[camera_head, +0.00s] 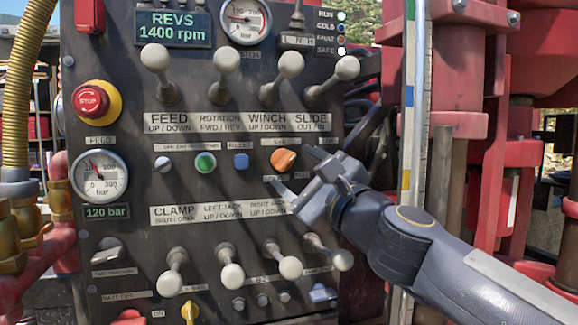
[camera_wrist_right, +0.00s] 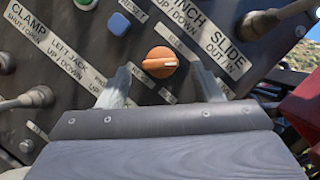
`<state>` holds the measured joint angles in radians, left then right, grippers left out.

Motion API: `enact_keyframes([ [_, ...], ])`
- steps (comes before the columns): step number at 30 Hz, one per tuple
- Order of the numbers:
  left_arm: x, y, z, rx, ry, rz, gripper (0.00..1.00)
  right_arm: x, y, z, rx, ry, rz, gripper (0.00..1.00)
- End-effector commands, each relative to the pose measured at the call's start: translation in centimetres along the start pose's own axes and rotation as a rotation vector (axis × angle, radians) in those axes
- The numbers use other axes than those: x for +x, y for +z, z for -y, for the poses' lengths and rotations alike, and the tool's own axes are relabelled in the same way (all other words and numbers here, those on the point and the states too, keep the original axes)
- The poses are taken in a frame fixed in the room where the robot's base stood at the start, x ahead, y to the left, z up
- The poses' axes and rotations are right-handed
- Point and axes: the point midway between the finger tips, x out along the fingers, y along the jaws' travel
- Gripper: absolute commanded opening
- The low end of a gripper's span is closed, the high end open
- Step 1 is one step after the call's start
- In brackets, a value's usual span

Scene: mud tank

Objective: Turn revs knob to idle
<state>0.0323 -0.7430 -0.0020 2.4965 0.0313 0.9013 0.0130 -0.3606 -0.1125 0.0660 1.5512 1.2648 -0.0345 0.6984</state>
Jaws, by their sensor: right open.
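The orange rotary knob (camera_head: 284,160) sits on the dark control panel (camera_head: 130,130), right of a blue button. In the right wrist view the orange knob (camera_wrist_right: 160,62) has a pale pointer mark toward the right. The revs display (camera_head: 168,29) reads 1400 rpm. My right gripper (camera_head: 297,172) is open in front of the knob, its fingers (camera_wrist_right: 160,78) to either side of it in the wrist view. Contact with the knob cannot be told. My left gripper is out of view.
Lever rows stand out above, including the slide lever (camera_head: 346,68), and below, including the right-hand lower lever (camera_head: 342,260). A red stop button (camera_head: 91,100) is at left. A green button (camera_head: 205,162) and blue button (camera_head: 241,160) sit left of the knob. Red machinery stands at right.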

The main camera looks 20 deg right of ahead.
Motion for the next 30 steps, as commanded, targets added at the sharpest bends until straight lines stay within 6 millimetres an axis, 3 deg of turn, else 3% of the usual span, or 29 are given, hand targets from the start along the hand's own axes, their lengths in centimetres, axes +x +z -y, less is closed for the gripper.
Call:
enact_keyframes([
  [6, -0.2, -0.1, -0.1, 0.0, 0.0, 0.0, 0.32, 2.4, 0.0, 0.1, -0.001, 0.0, 0.0, 0.6],
  [16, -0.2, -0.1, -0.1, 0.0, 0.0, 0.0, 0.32, 2.7, 0.0, 0.0, -0.002, 0.0, 0.0, 0.59],
  [26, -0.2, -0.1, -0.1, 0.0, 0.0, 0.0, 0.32, 2.7, 0.0, 0.0, -0.002, 0.0, 0.0, 0.15],
  [30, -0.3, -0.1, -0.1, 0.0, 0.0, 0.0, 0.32, 2.7, 0.0, 0.1, -0.006, 0.002, 0.0, 0.15],
])
